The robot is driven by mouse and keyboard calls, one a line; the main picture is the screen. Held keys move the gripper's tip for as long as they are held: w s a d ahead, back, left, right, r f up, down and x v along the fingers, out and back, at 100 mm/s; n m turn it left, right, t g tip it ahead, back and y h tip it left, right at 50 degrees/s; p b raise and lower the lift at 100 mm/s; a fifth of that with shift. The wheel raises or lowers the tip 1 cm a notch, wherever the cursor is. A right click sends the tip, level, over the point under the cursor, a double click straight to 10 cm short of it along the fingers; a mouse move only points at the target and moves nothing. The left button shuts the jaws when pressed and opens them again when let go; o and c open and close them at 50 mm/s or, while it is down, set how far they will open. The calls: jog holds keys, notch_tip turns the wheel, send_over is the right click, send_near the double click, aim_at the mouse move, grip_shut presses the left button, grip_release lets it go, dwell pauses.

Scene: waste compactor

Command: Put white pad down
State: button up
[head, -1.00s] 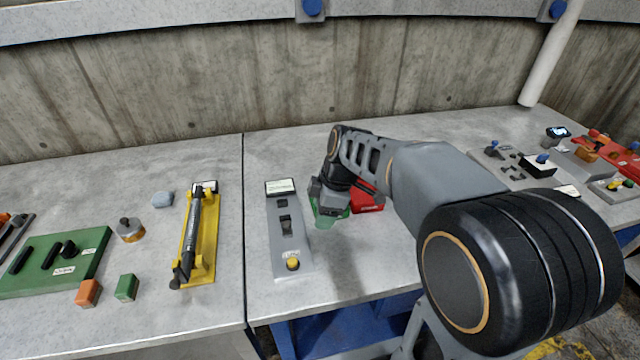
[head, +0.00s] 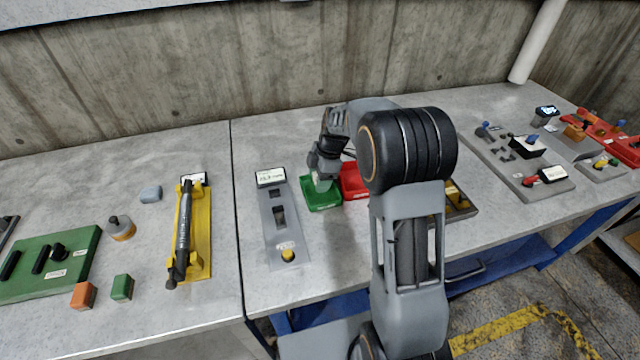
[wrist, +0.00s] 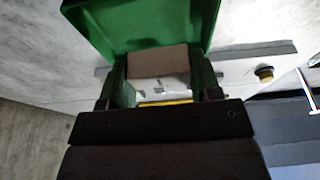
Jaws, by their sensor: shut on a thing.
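My gripper (head: 323,181) points down into the green tray (head: 334,204) on the workbench. In the wrist view its two fingers (wrist: 161,76) are closed on the sides of a small pale block, which I take to be the white pad (wrist: 158,60). One face looks brownish grey in shadow. The green tray (wrist: 112,22) lies just beyond the fingertips. I cannot tell whether the pad touches the tray floor. In the head view the pad is mostly hidden by the gripper.
A red tray (head: 351,184) stands right beside the green one, partly behind my arm. A grey panel with a yellow button (head: 288,254) lies to the left. A yellow holder with a dark tool (head: 194,230) is further left. Bare bench lies in front of the green tray.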

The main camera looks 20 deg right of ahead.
jog(key=shift+w+d+f, duration=0.15)
jog(key=shift+w+f, duration=0.2)
jog(key=shift+f, duration=1.7)
jog(key=shift+f, duration=0.2)
jog(key=o, duration=1)
jog(key=shift+r, duration=0.1)
